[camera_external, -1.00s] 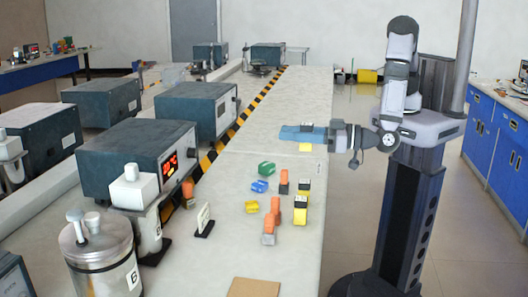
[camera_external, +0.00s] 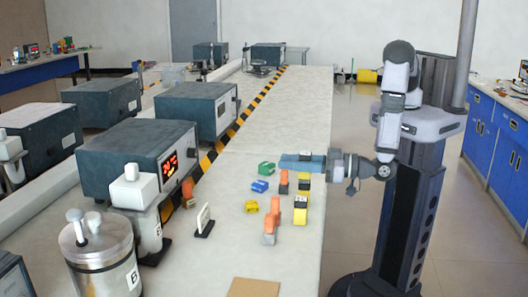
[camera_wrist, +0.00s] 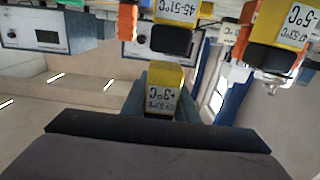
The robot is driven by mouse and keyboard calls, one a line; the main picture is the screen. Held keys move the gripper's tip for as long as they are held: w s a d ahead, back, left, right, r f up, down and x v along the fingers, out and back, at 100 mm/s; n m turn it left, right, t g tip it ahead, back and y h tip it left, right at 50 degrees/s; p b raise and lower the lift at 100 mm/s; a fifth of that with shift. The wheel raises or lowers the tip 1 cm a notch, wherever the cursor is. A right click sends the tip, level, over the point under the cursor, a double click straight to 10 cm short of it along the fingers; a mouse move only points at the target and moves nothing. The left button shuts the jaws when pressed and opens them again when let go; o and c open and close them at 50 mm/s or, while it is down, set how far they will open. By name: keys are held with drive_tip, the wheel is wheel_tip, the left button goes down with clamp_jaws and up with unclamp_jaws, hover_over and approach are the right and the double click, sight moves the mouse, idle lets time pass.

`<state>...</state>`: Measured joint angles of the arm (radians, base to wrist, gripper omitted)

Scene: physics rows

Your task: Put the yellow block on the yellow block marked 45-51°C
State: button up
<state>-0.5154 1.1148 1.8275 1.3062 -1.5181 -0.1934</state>
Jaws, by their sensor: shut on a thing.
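My gripper (camera_external: 303,160) is shut on a yellow block (camera_external: 304,176) with a dark end above the fingers. In the wrist view the held yellow block (camera_wrist: 165,75) shows a white label, only partly legible. The yellow block marked 45-51°C (camera_wrist: 178,10) is at the top of the wrist view, dark end facing down in the picture. In the external view the held block hangs over, or just behind, the farther of the yellow blocks in the right-hand row (camera_external: 303,194). Labels there are too small to read, and I cannot tell whether the blocks touch.
Another labelled yellow block (camera_wrist: 285,30) is at the wrist view's upper right. Orange blocks (camera_external: 275,205), a blue block (camera_external: 260,186), a green block (camera_external: 266,168) and a small yellow piece (camera_external: 251,206) lie nearby. A white sign (camera_external: 203,218) stands left.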

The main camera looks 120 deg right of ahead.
drive_tip(key=shift+f, duration=0.5)
drive_tip(key=shift+f, duration=0.1)
drive_tip(key=shift+f, duration=0.1)
drive_tip(key=o, duration=1.1)
drive_tip(key=b+v, duration=0.1)
drive_tip(key=v, duration=0.3)
drive_tip(key=b+v, duration=0.1)
drive_tip(key=v, duration=0.3)
drive_tip(key=b+v, duration=0.1)
drive_tip(key=v, duration=0.3)
drive_tip(key=shift+r, duration=0.25)
